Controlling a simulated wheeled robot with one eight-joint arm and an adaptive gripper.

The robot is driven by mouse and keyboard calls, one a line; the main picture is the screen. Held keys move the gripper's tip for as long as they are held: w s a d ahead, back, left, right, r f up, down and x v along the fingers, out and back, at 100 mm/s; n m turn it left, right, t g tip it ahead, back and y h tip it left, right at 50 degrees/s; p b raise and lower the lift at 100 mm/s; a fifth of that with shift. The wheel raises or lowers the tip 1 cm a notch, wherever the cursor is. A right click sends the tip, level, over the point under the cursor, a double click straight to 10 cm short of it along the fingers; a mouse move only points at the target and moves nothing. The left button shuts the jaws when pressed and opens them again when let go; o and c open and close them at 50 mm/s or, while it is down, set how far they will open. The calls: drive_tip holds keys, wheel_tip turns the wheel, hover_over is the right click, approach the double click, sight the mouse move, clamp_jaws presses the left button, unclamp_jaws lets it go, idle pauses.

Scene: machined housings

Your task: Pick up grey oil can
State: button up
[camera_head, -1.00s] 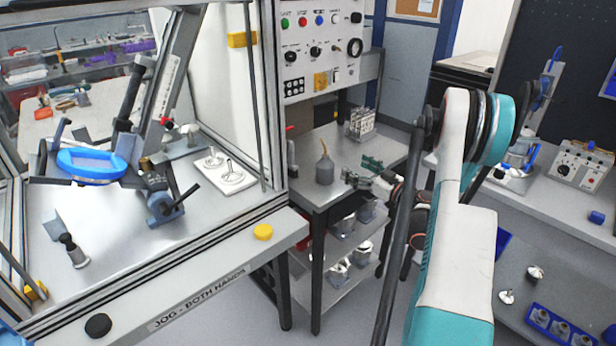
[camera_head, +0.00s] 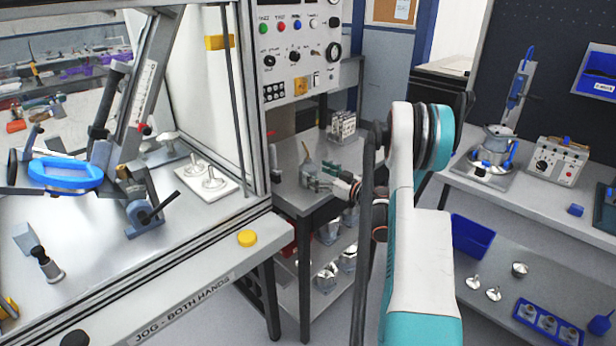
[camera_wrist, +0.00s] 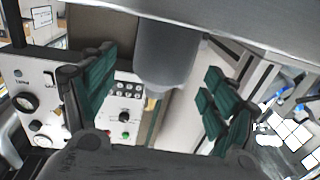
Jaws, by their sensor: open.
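The grey oil can (camera_head: 308,166) stands on the upper shelf of the metal bench in the head view. Its thin tan spout points up, and my gripper (camera_head: 322,180) partly hides its body. In the wrist view the can's grey body (camera_wrist: 167,55) hangs from the top of the picture, between the two green-padded fingers of my gripper (camera_wrist: 158,92). The fingers are spread wide, with a visible gap on each side of the can.
A metal rack (camera_head: 342,126) stands behind the can on the same shelf. A control panel (camera_head: 297,50) rises behind the bench, and a framed press cell (camera_head: 257,150) is close on the left. Several metal pots (camera_head: 327,277) sit on the lower shelf.

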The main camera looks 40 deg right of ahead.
sight(309, 170)
drive_tip(key=w, duration=0.1)
drive_tip(key=w+b, duration=0.1)
drive_tip(key=w, duration=0.2)
drive_tip(key=shift+w+a+f, duration=0.1)
drive_tip(key=shift+a+f, duration=0.1)
drive_tip(key=shift+a, duration=0.2)
drive_tip(key=shift+r, duration=0.1)
drive_tip(key=c, duration=1.3)
